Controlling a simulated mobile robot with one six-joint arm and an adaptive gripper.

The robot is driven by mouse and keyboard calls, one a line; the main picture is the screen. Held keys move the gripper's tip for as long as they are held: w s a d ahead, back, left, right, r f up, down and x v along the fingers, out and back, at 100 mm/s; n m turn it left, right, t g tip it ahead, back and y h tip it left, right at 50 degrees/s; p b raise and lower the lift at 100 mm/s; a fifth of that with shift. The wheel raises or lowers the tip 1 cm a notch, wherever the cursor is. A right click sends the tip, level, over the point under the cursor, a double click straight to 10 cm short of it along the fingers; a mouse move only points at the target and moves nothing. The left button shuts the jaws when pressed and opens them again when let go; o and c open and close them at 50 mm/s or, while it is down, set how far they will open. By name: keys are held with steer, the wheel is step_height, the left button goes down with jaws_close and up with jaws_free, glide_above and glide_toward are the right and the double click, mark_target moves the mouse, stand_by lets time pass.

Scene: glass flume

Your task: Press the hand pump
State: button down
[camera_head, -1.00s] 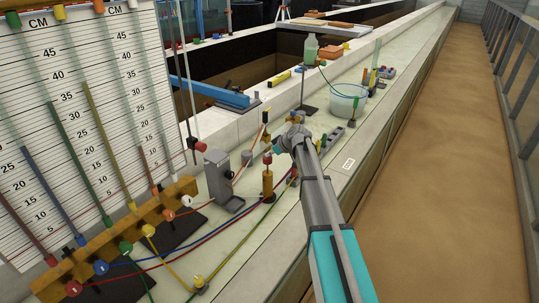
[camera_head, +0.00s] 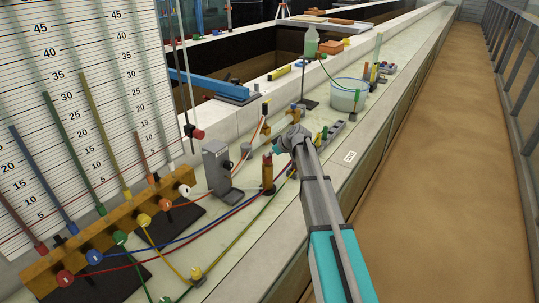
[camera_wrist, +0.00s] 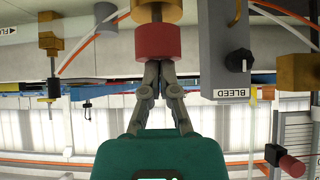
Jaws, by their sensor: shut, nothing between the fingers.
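The hand pump (camera_head: 267,178) is an upright brass-coloured cylinder with a red cap, standing on the pale ledge in the middle of the head view. In the wrist view its red cap (camera_wrist: 158,42) fills the upper middle, with the brass body (camera_wrist: 157,11) beyond it. My gripper (camera_head: 276,142) is shut and empty, just above the pump. In the wrist view its closed fingertips (camera_wrist: 158,66) meet the edge of the red cap. I cannot tell whether they touch it or how far down the cap is.
A grey block (camera_head: 217,168) with a black knob stands left of the pump; its wrist-view label reads "BLEED" (camera_wrist: 231,93). Coloured tubes cross the ledge to a manometer board (camera_head: 70,110). A bucket (camera_head: 348,95) stands farther back. A sandy floor (camera_head: 440,190) lies open at right.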

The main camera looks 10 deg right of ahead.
mark_target(270, 158)
steer(key=shift+r+p, duration=0.15)
steer(key=shift+p, duration=0.15)
step_height(270, 158, up, 4)
steer(key=p, duration=0.3)
steer(key=shift+p, duration=0.4)
steer(key=shift+s+d+r+p, duration=0.1)
steer(key=shift+s+r+p, duration=0.05)
steer(key=shift+r+p, duration=0.15)
steer(key=p+v, duration=0.6)
steer(key=v, duration=0.3)
steer(key=shift+s+d+f, duration=0.1)
steer(key=shift+d, duration=0.05)
stand_by(2.3)
steer(key=s+a+f+m+g+h, duration=0.1)
steer(key=s+m+g+h, duration=0.1)
steer(key=s, duration=0.9)
steer(key=s+a+f+m+g+h, duration=0.2)
steer(key=s+m, duration=0.2)
steer(key=s, duration=0.7)
steer(key=s+a+f+m+g+h, duration=0.2)
steer(key=s+m, duration=0.1)
steer(key=s, duration=0.8)
steer(key=shift+s+a+f, duration=0.2)
steer(key=shift+f, duration=0.05)
